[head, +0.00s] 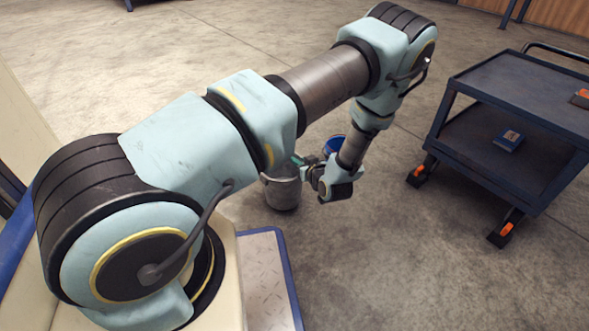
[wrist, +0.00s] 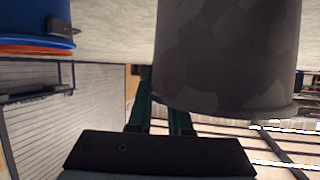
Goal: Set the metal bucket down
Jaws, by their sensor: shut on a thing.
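The grey metal bucket (head: 282,192) is in the middle of the head view, beside my gripper (head: 300,166). The bucket looks roughly upright there, and my gripper is at its upper right side. In the wrist view the bucket's mottled grey wall (wrist: 225,50) fills the upper right. My gripper's dark green fingers (wrist: 162,105) reach to its left edge and are shut on it. The exact contact is hidden behind the bucket wall. I cannot tell whether the bucket's base touches the floor.
A blue round container (head: 335,145) stands just behind my gripper; a blue container with an orange band (wrist: 36,25) shows in the wrist view. A dark two-shelf cart (head: 515,125) on orange-marked wheels stands to the right. Concrete floor (head: 390,260) is clear between.

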